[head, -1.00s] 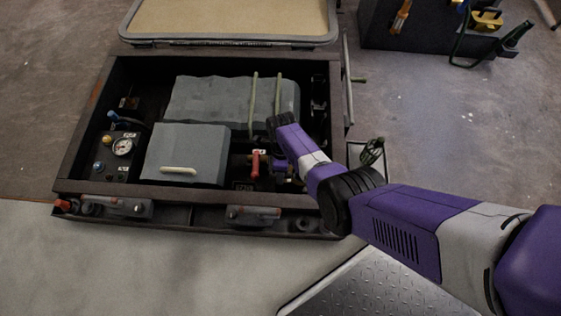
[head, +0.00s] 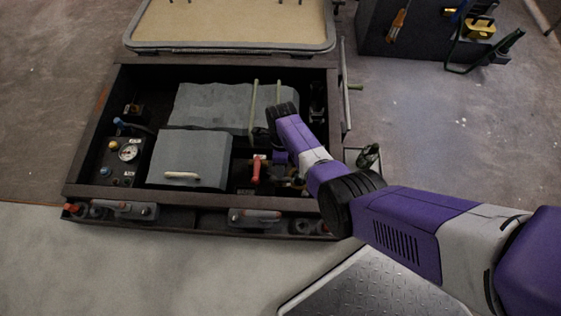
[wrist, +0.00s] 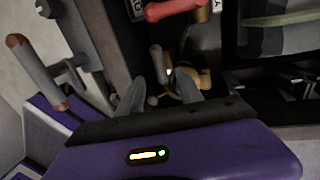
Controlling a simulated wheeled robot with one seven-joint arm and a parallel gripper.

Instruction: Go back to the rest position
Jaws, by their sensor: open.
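My arm reaches from the right over a dark open bay (head: 90,150) in the floor. In the head view its last links bend down into the bay's right part, and my gripper is mostly hidden there behind the forearm. In the wrist view my gripper (wrist: 158,94) shows two grey fingers, apart, with nothing held between them. A small grey lever (wrist: 157,62) and a brass fitting (wrist: 202,80) show just beyond the fingertips; I cannot tell whether the fingers touch them. A red handle (head: 256,170) is close by, also at the top of the wrist view (wrist: 175,8).
Grey covers (head: 212,105) and (head: 192,150) with pale handles fill much of the bay. A gauge (head: 128,152) is at its left. Clamps (head: 123,210) line the front edge. A raised lid (head: 230,25) is behind, a tool rack (head: 415,25) back right.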

